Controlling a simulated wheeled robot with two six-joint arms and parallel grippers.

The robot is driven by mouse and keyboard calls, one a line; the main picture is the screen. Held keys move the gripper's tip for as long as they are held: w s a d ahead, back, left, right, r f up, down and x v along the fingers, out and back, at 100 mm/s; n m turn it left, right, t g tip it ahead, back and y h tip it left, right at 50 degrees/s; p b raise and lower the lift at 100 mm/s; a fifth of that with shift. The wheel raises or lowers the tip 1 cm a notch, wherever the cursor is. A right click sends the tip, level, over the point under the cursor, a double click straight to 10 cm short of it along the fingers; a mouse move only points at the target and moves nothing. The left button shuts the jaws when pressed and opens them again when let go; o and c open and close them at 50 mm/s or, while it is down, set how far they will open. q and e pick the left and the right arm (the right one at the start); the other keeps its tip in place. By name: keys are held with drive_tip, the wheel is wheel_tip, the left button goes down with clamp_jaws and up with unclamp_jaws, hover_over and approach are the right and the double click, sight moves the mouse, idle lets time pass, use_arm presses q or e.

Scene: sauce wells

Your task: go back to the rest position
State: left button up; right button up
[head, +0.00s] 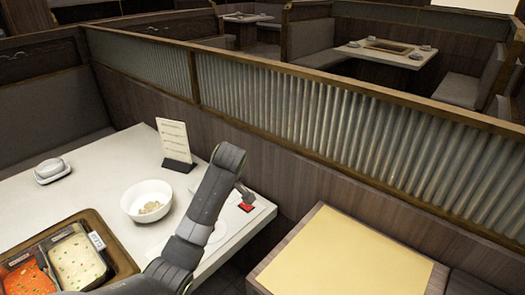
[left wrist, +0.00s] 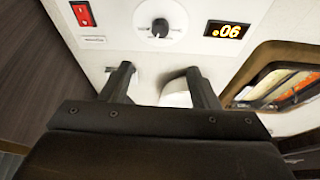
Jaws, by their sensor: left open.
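My left arm rises from the bottom of the head view. Its gripper is mostly hidden behind the arm link, with a small part showing by a red switch (head: 245,207) at the table's right end. In the left wrist view the left gripper (left wrist: 155,76) is open, its two dark fingers apart. It faces a pale panel (left wrist: 185,55) with a red switch (left wrist: 82,14), a dark knob (left wrist: 160,28) and a lit display (left wrist: 227,30). A white rounded thing (left wrist: 174,95) shows partly between the fingers. My right gripper is out of view.
A white bowl (head: 146,199) with pale pieces stands left of the arm. A menu card (head: 175,141) stands behind it. A brown-rimmed tray (head: 118,250) holds orange and cream sauces. A white lidded dish (head: 52,170) is far left. A ribbed partition (head: 300,107) runs behind.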

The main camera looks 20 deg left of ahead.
use_arm(q)
drive_tip(key=s+f+m+h, duration=0.1)
drive_tip(key=s+f+m, duration=0.2)
drive_tip(key=s+f, duration=0.4)
drive_tip(key=s+f+m, duration=0.3)
drive_tip(key=s+f, duration=0.2)
drive_tip(key=s, duration=0.4)
drive_tip(key=s+d+r+m+t+h, duration=0.15)
drive_tip(key=s+m, duration=0.45)
drive_tip(key=s, duration=1.4)
wheel_tip(320, 180, down, 25)
drive_tip(key=a+g, duration=0.1)
drive_tip(key=a, duration=0.1)
drive_tip(key=s+d+f+g, duration=0.1)
drive_tip(key=s+f, duration=1.3)
drive_tip(key=f, duration=0.2)
drive_tip(key=shift+s+d+h, duration=0.3)
drive_tip(key=shift+s+h, duration=0.05)
drive_tip(key=shift+s, duration=0.05)
